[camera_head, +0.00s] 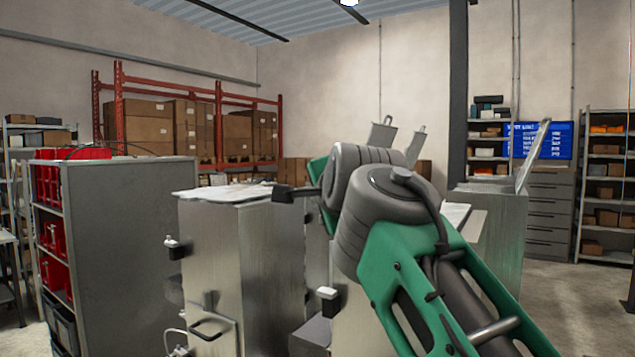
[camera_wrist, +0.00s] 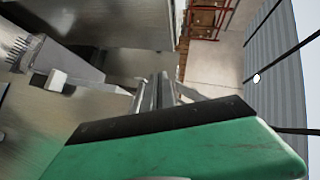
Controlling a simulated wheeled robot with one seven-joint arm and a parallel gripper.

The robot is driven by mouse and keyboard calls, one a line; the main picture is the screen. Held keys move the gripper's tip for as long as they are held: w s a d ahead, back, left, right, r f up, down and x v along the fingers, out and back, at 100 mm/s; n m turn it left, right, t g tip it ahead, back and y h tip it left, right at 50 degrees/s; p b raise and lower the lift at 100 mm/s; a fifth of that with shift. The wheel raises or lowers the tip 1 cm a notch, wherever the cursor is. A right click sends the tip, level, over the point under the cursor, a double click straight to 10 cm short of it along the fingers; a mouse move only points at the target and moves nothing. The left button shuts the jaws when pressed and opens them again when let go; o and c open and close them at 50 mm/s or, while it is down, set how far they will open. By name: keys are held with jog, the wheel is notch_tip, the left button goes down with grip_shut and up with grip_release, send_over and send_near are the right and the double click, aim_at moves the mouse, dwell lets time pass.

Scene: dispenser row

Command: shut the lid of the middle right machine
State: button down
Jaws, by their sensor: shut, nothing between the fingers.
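Several tall metal machines stand in a row in the head view. The left machine (camera_head: 215,260) has a pale, flat top. The right machine (camera_head: 507,240) has a raised lid (camera_head: 533,155), tilted up. Between them, a machine (camera_head: 345,318) is mostly hidden behind my arm; I cannot tell how its lid stands. Two more raised metal panels (camera_head: 382,133) (camera_head: 416,146) show behind my wrist. My gripper (camera_head: 284,194) is shut and empty, its dark end above the left machine's right edge. In the wrist view, its green and black body fills the foreground.
Small white-topped knobs (camera_head: 327,293) (camera_head: 172,243) stick out from the machines. A grey cabinet with red bins (camera_head: 110,240) stands at left. In the wrist view a pale lever (camera_wrist: 62,80) juts from metal. Open floor (camera_head: 555,300) shows at right.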

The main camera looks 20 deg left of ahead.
jog(key=shift+f, duration=0.3)
